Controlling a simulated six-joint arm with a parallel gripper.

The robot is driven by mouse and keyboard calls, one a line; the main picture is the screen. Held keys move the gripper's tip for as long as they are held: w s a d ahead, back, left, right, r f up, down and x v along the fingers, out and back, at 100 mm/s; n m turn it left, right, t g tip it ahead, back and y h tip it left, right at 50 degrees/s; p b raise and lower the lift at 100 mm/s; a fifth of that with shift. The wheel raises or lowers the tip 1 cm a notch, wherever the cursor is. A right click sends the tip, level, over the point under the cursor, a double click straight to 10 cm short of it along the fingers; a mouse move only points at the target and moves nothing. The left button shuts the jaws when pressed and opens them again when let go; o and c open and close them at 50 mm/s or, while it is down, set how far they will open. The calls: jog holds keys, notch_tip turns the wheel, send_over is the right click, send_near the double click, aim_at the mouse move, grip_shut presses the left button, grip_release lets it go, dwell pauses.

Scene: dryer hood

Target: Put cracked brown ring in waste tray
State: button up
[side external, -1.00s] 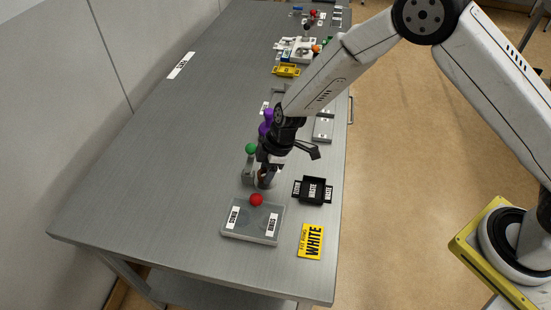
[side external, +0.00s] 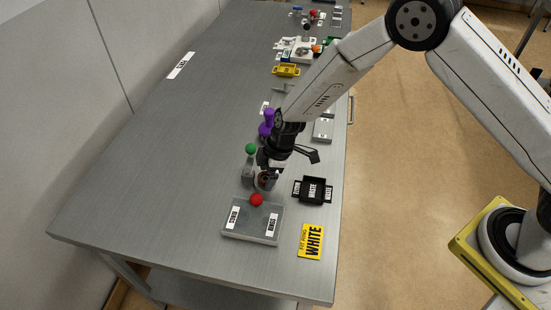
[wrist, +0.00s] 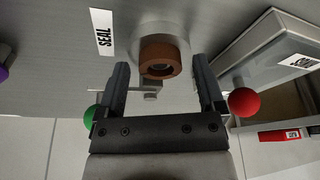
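The brown ring (wrist: 159,57) sits on a round grey seat (wrist: 150,32) in the wrist view; no crack can be made out at this size. In the side view the ring (side external: 265,178) shows small and dark, just below my gripper (side external: 268,163). In the wrist view my gripper (wrist: 161,68) is open, with its two fingers apart on either side of the ring's picture and nothing between them held. The black waste tray (side external: 312,187), with white WASTE labels, stands to the right of the ring and looks empty.
A grey box (side external: 252,222) with a red knob (side external: 256,200) stands in front of the ring. A green-knobbed part (side external: 250,149) and a purple part (side external: 267,124) are close by. A yellow WHITE card (side external: 311,241) lies at front right.

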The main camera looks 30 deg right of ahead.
jog(key=v, duration=0.7)
jog(key=shift+s+d+r, duration=0.2)
jog(key=shift+s+r, duration=0.05)
jog(key=shift+r, duration=0.05)
dwell(0.7)
